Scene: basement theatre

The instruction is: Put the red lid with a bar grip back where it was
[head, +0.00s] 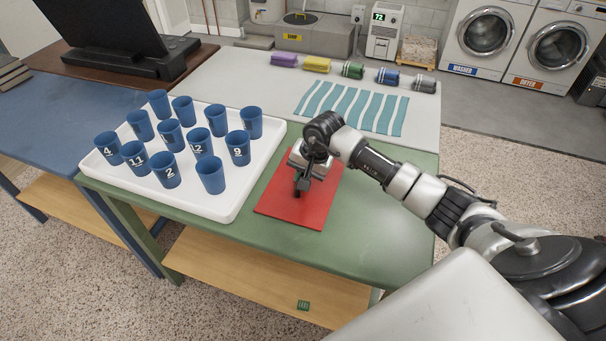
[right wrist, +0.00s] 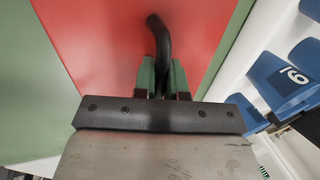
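The red lid (head: 290,207) is a flat square panel over the green tabletop, just right of the white tray. I cannot tell whether it rests on the table or sits slightly above it. Its red surface also fills the middle of the right wrist view (right wrist: 100,40). A black curved bar grip (right wrist: 158,45) rises from it. My right gripper (head: 303,190) is over the lid, and its green-padded fingers (right wrist: 163,80) close on either side of the bar, gripping it. The gripper hides part of the lid in the head view. My left gripper is not in view.
A white tray (head: 228,212) with several blue numbered cups stands close left of the lid. The green tabletop (head: 385,235) is clear right of the lid.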

